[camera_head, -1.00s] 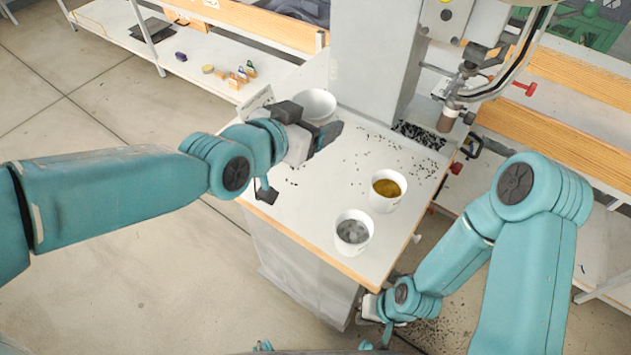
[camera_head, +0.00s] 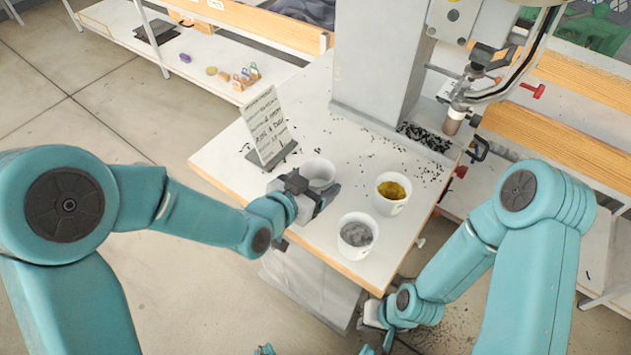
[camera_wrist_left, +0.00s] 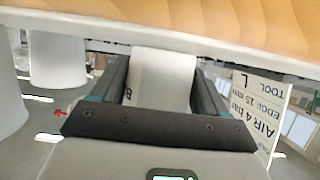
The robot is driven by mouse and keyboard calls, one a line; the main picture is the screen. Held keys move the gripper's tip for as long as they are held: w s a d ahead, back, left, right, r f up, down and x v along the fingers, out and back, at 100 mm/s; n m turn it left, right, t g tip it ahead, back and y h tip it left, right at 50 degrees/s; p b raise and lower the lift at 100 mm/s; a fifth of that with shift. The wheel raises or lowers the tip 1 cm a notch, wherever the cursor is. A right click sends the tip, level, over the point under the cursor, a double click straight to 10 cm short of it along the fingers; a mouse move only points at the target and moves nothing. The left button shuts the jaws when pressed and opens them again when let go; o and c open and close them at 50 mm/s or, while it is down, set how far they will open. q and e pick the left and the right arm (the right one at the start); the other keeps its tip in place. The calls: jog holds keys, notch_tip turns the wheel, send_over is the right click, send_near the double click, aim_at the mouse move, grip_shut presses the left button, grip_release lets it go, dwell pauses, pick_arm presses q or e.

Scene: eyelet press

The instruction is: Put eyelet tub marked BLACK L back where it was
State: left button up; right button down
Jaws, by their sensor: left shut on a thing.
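My left gripper (camera_head: 314,190) is shut on a white tub (camera_head: 318,171) near the front left part of the press table (camera_head: 222,157). In the left wrist view the tub (camera_wrist_left: 162,72) sits between the two fingers; its marking is not readable. I cannot tell whether its base touches the table. The visible inside looks pale. To its right stand a white tub with gold eyelets (camera_head: 391,203) and, nearer the front edge, a white tub with grey eyelets (camera_head: 352,249). My right gripper (camera_head: 372,316) is low beside the table's front corner; its jaws are not clear.
A lettered card on a stand (camera_head: 266,126) is behind and left of the held tub. The press column (camera_head: 378,60) rises at the back. Loose black eyelets (camera_head: 425,137) lie near the press. A shelf (camera_head: 120,28) with small items is beyond the table.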

pick_arm(q)
jog(key=shift+f+b, duration=0.1)
jog(key=shift+b, duration=0.2)
jog(key=o, duration=1.2)
